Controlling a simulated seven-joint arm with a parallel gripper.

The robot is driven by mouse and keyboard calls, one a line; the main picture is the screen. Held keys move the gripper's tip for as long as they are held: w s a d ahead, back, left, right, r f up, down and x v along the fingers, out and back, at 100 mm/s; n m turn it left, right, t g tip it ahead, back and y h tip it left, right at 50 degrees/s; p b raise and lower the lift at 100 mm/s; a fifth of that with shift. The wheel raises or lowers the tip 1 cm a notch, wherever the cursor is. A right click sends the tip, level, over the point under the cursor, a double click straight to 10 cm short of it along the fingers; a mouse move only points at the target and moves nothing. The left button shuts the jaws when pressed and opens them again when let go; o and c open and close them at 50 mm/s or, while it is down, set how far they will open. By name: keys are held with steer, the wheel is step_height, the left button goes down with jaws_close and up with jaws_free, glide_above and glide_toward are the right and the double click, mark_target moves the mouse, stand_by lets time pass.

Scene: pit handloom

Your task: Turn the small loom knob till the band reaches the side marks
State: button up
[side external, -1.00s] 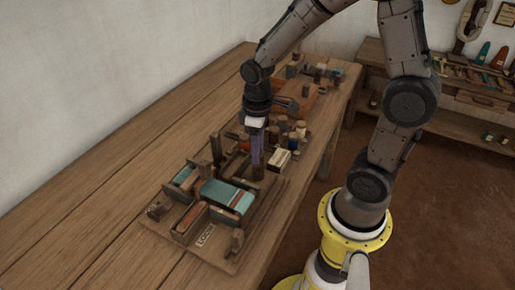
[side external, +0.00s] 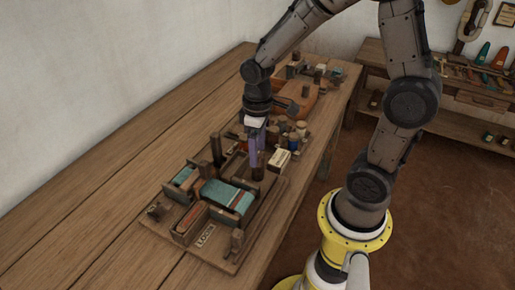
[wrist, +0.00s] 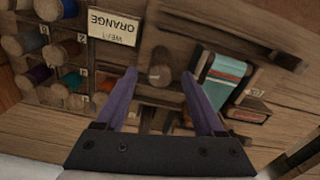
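My gripper (side external: 256,160) points down at the far end of the small loom (side external: 205,240). Its two purple fingers are apart in the wrist view (wrist: 160,76). A round wooden knob (wrist: 160,74) shows between the fingertips, with a gap on each side. In the side view a dark wooden post (side external: 258,173) stands right below the fingers; whether they touch it is unclear there. The striped teal, cream and red band (side external: 228,196) lies over the loom, and also shows in the wrist view (wrist: 226,70). I cannot make out the side marks clearly.
Thread spools (wrist: 68,50) and a card reading WEFT ORANGE (wrist: 112,27) sit close beside the gripper. Upright wooden posts (side external: 216,149) rise from the loom. An orange-brown box (side external: 297,100) stands behind. The left of the table is clear.

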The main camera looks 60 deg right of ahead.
step_height(320, 180, up, 14)
stand_by(0.6)
steer(key=shift+f, duration=0.1)
steer(key=s+a+m+t, duration=0.1)
steer(key=s+t, duration=0.1)
steer(key=s, duration=0.3)
steer(key=s+a+m+t, duration=0.1)
steer(key=s+a+t, duration=0.1)
steer(key=s, duration=0.4)
steer(key=shift+a+r+t, duration=0.25)
steer(key=shift+r+t, duration=0.2)
steer(key=shift+t, duration=0.35)
steer(key=shift+s, duration=0.1)
